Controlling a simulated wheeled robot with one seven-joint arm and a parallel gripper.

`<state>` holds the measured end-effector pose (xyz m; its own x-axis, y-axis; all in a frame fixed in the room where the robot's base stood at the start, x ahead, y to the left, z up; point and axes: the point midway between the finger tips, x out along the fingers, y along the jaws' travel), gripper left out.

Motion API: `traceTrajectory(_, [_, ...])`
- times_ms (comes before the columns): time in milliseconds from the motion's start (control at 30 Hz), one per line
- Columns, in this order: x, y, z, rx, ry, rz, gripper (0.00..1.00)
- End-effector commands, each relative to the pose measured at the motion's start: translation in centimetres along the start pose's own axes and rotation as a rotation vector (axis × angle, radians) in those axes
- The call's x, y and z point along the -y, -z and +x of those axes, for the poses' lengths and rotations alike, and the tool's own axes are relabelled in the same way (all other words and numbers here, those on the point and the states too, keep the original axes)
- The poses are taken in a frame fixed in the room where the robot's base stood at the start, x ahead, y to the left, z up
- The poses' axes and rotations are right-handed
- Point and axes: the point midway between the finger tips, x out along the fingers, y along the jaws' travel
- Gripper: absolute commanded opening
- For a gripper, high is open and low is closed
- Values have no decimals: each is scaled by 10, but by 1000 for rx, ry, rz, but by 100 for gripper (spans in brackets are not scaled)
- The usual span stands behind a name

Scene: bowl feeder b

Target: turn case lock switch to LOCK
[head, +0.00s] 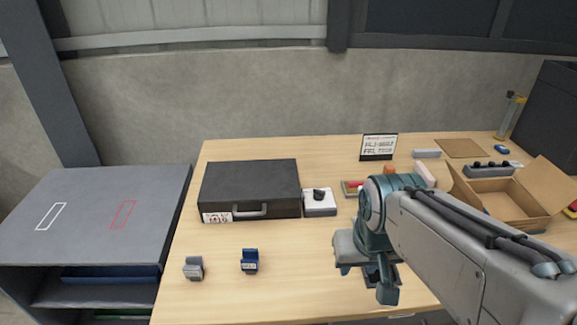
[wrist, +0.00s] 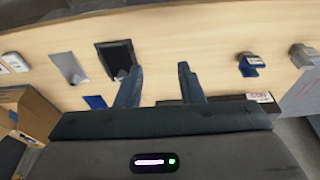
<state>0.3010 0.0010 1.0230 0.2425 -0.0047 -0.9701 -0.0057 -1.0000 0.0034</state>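The case lock switch (head: 319,194) is a black knob on a small white box (head: 320,210). It stands on the table right beside the black case (head: 250,178). The knob's setting is too small to read. The case is shut and lies flat, with a handle and a white label on its front. My gripper (head: 381,288) is over the front of the table, to the right of and nearer than the switch, touching neither. In the wrist view my gripper (wrist: 160,85) has its two fingers apart with nothing between them. I cannot make out the switch in the wrist view.
A blue block (head: 250,262) and a grey block (head: 194,268) stand at the table's front left. An open cardboard box (head: 492,197) is at the right. A sign (head: 378,147) stands at the back. A grey shelf unit (head: 90,210) adjoins the left. The table before the switch is clear.

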Motion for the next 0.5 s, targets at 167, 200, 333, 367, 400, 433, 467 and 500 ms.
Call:
traceTrajectory(167, [-1, 46, -12, 31, -14, -82, 35])
traceTrajectory(200, [-1, 62, -15, 41, -17, -115, 35])
traceTrajectory(333, [1, 116, -20, 77, -21, -232, 35])
traceTrajectory(367, [2, 128, -20, 86, -20, -259, 35])
traceTrajectory(400, [3, 144, -19, 96, -18, -295, 35])
traceTrajectory(433, [4, 156, -18, 105, -16, -321, 35])
traceTrajectory(467, [4, 168, -17, 113, -14, -346, 35])
traceTrajectory(500, [5, 184, -14, 124, -11, -381, 35])
